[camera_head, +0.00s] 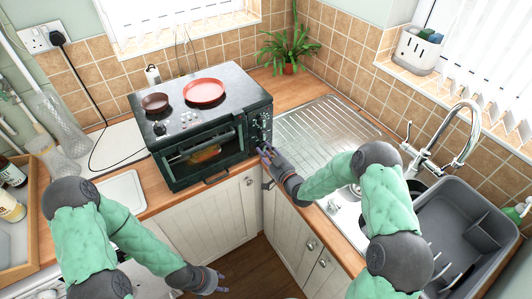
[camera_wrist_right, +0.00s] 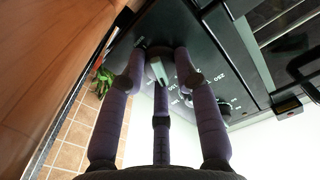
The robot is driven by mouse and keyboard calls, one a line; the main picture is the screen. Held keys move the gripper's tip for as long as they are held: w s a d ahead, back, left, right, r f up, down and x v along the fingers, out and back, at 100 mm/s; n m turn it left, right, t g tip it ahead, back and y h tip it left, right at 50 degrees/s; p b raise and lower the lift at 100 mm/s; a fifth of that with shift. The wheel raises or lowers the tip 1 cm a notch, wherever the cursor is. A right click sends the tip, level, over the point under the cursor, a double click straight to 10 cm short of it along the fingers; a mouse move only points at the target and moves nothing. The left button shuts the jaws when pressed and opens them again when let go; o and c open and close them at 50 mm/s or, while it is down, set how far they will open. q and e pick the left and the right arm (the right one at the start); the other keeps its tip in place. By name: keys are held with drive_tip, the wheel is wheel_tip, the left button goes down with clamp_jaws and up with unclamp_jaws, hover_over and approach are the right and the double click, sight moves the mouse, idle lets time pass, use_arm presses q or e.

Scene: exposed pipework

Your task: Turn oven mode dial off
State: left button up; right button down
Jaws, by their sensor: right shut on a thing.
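The black countertop oven (camera_head: 205,155) stands in the corner with its glass door shut and food visible inside. Its control panel with dials (camera_head: 260,127) is on the right of its front. My right gripper (camera_head: 264,151) is at the panel's lower end. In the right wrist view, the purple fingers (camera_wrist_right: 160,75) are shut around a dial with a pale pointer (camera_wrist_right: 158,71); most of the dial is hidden. Another dial (camera_wrist_right: 226,107) and printed numbers show further along the panel. My left gripper (camera_head: 220,281) hangs low in front of the cabinets, empty, fingers apart.
A red plate (camera_head: 204,91) and a brown dish (camera_head: 155,102) sit on the oven's top. The steel sink drainer (camera_head: 320,130) lies right of the oven, with a tap (camera_head: 462,135) and grey dish rack (camera_head: 465,230) beyond. A plant (camera_head: 288,62) stands behind.

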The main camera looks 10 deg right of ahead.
drive_tip(key=shift+r, duration=0.1)
drive_tip(key=c, duration=0.9)
unclamp_jaws()
drive_tip(key=v, duration=1.2)
